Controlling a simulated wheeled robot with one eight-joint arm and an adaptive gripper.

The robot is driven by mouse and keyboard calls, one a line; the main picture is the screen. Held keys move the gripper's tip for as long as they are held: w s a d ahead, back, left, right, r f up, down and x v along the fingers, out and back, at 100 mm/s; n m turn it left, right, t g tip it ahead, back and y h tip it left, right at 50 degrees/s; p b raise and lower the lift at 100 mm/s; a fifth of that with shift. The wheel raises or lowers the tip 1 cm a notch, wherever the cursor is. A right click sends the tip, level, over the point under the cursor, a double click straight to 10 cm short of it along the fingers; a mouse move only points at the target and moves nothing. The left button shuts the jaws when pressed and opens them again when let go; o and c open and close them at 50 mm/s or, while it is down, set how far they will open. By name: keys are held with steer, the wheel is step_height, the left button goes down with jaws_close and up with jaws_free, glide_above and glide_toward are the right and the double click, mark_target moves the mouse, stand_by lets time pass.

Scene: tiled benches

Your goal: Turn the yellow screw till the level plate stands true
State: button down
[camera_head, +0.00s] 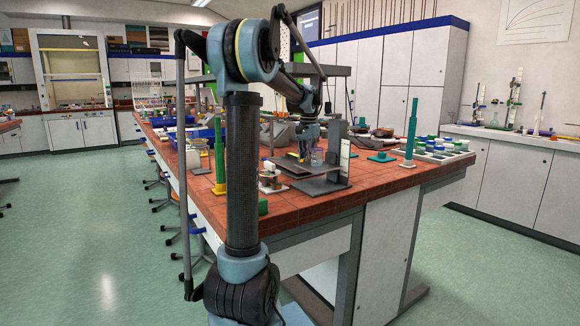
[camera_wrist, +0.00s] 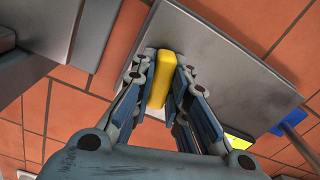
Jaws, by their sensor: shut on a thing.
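The yellow screw (camera_wrist: 162,68) shows in the wrist view as an upright-looking yellow bar between my fingers. My gripper (camera_wrist: 160,84) is shut on it, one finger on each side. In the head view my gripper (camera_head: 304,150) points down over the grey level plate (camera_head: 292,170) on the bench. The same grey plate (camera_wrist: 228,66) lies behind the screw in the wrist view. The screw is small and mostly hidden by the fingers in the head view. I cannot tell from these frames whether the plate stands true.
Green stands (camera_head: 410,130) and a tray of small bottles (camera_head: 440,150) are at the right. A blue-tipped rod (camera_wrist: 288,122) lies near the plate's edge.

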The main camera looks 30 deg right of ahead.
stand_by(0.3)
steer(key=m, duration=0.2)
steer(key=shift+s+m, duration=0.1)
steer(key=shift+m, duration=0.3)
steer(key=c, duration=1.5)
jaws_free()
step_height(320, 180, up, 12)
steer(key=shift+d+f, duration=0.1)
